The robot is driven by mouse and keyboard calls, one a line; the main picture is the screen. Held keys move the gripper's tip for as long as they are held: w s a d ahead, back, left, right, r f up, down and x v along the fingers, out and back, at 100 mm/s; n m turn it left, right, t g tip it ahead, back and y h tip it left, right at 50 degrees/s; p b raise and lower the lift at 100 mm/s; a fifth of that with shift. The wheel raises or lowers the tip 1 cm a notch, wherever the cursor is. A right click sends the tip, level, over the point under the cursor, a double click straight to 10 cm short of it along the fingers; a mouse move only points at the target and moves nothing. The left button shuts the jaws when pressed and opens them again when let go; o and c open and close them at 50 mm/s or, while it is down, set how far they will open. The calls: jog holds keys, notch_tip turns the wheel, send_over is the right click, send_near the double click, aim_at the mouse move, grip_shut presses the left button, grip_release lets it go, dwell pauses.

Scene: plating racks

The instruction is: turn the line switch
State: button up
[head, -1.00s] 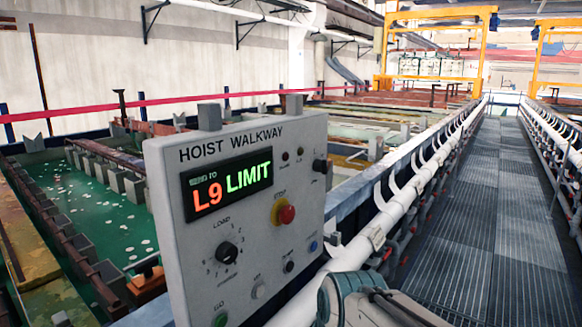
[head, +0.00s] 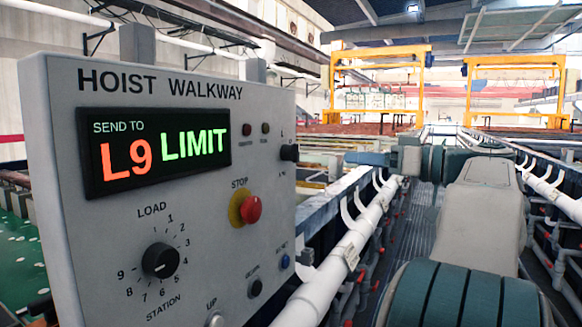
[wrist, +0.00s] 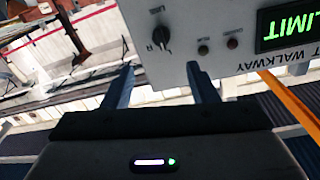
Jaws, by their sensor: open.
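The line switch (head: 289,153) is a small black knob at the upper right edge of the grey hoist walkway panel (head: 215,290). In the wrist view the line switch (wrist: 160,36) shows upside down, with small lettering beside it. My gripper (wrist: 159,68) is open and empty there, its two blue fingers apart. The switch lies beyond the fingertips, in line with the gap between them and apart from them. In the head view my gripper (head: 350,158) is right of the switch, at about its height, with its fingers pointing left.
The panel's display (head: 155,148) reads "SEND TO L9 LIMIT". The panel also has a load station dial (head: 160,260), a red stop button (head: 251,209) and small buttons. White pipes (head: 345,255) and a grated walkway run away behind my arm.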

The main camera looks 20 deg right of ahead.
aim_at(299, 154)
jog(key=p+x, duration=0.1)
jog(key=x, duration=1.2)
jog(key=shift+w+a, duration=0.2)
jog(key=shift+w, duration=0.1)
jog(key=c, duration=1)
